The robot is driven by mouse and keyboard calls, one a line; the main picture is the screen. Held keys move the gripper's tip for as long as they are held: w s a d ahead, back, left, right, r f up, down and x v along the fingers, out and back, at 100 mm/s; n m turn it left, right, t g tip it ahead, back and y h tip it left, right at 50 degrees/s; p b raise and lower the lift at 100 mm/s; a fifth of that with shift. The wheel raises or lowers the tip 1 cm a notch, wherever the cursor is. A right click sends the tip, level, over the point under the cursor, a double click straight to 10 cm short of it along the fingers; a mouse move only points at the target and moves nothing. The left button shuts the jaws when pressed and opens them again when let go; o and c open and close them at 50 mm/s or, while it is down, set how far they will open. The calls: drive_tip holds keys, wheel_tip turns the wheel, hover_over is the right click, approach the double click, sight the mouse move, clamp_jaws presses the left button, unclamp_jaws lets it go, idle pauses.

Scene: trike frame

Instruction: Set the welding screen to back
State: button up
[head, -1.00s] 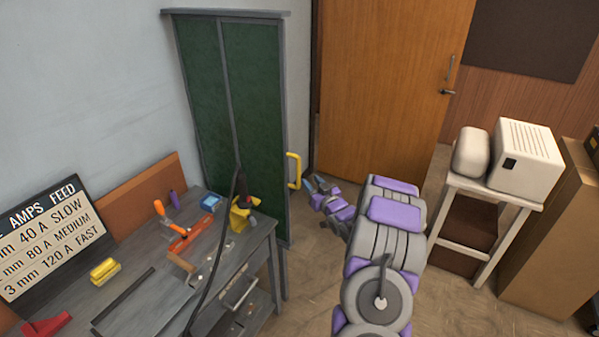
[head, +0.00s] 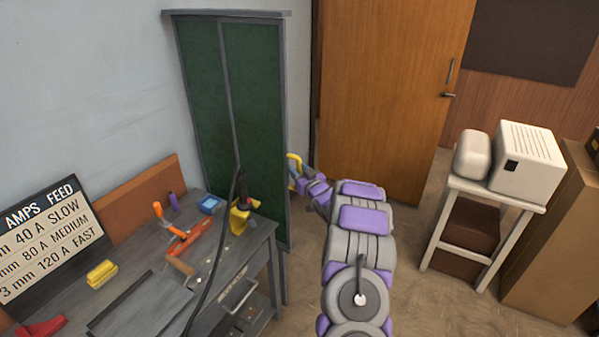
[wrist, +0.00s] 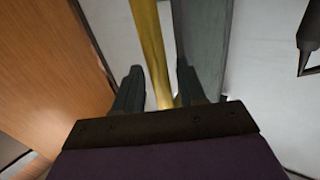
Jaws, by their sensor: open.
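The welding screen (head: 258,110) is a tall green two-panel screen in a grey frame, standing behind the bench. Its yellow handle (head: 294,161) is on the right edge of the frame, partly hidden by my gripper in the head view. My gripper (head: 297,180) is at the handle. In the wrist view the yellow handle (wrist: 150,45) runs down between the two dark fingers of my gripper (wrist: 161,90), which are open on either side of it. The grey screen frame (wrist: 201,40) is just right of the handle there. I cannot tell whether a finger touches the handle.
A grey workbench (head: 235,262) with tools, a yellow torch holder (head: 243,215) and a cable stands at left. An amps and feed sign (head: 45,240) leans on the wall. A wooden door (head: 390,90) is behind. A white stand (head: 490,192) bears a white machine (head: 527,163). Floor between is clear.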

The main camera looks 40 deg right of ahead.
sight(253, 157)
drive_tip(key=shift+a, duration=0.2)
drive_tip(key=shift+c, duration=0.9)
drive_tip(key=shift+d, duration=0.1)
clamp_jaws()
drive_tip(key=shift+w+a+r+p, duration=0.1)
drive_tip(key=shift+w+a+p, duration=0.15)
drive_tip(key=shift+w, duration=0.2)
drive_tip(key=w+a+p, duration=0.2)
drive_tip(key=w, duration=0.4)
drive_tip(key=w+a+p, duration=0.1)
drive_tip(key=w+a, duration=0.2)
drive_tip(key=w, duration=0.3)
drive_tip(key=w+a+p, duration=0.2)
drive_tip(key=w, duration=0.4)
drive_tip(key=shift+w+a+p, duration=0.25)
drive_tip(key=shift+p, duration=0.05)
